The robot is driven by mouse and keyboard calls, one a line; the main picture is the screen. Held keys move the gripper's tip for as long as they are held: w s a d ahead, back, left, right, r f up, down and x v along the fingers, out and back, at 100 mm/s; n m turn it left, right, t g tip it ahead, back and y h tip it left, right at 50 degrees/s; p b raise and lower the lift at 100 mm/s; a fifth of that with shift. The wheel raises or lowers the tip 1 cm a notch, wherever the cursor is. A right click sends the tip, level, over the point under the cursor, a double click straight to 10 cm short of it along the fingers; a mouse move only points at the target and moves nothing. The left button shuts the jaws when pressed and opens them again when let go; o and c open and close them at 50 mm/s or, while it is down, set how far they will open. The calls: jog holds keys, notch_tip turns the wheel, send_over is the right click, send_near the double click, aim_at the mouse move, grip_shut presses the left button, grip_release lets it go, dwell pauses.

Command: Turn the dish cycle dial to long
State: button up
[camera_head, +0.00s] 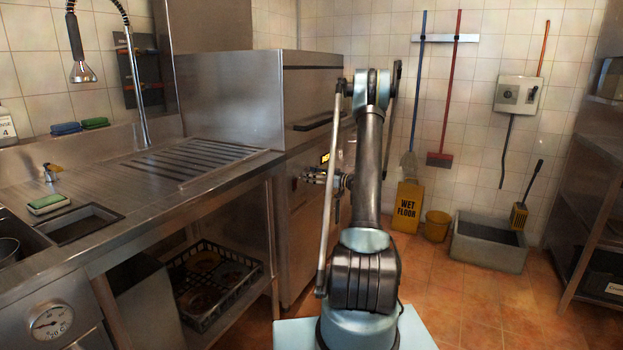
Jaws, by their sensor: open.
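The stainless steel dishwasher (225,100) stands behind the sloped drain counter, with a dark handle on its right-hand front. A small lit yellow display (325,157) shows on that front, partly behind my arm. I cannot make out the dish cycle dial; that part of the front is seen edge-on and partly covered by my arm. My gripper (305,178) is open and points left at the dishwasher front, just below the display. Whether it touches anything there cannot be told.
The steel counter (150,205) runs along the left, with a black crate (262,268) on the shelf below. A grey wall box (519,95) with a round knob hangs at the back right. A yellow wet floor sign (408,207) stands by the wall.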

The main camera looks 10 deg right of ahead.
jog(key=c, duration=1)
jog(key=shift+d+m, duration=0.1)
jog(key=shift+m, duration=0.2)
jog(key=shift+w+d+f+m, duration=0.15)
jog(key=shift+w+f+m, duration=0.1)
jog(key=shift+m, duration=1.95)
jog(key=shift+w+d+f+m, duration=0.1)
jog(key=shift+w+d+m, duration=0.1)
jog(key=shift+m, duration=2)
jog(key=shift+w+d+f+m, duration=0.15)
jog(key=shift+w+f+m, duration=0.1)
jog(key=shift+m, duration=1.95)
jog(key=o, duration=1)
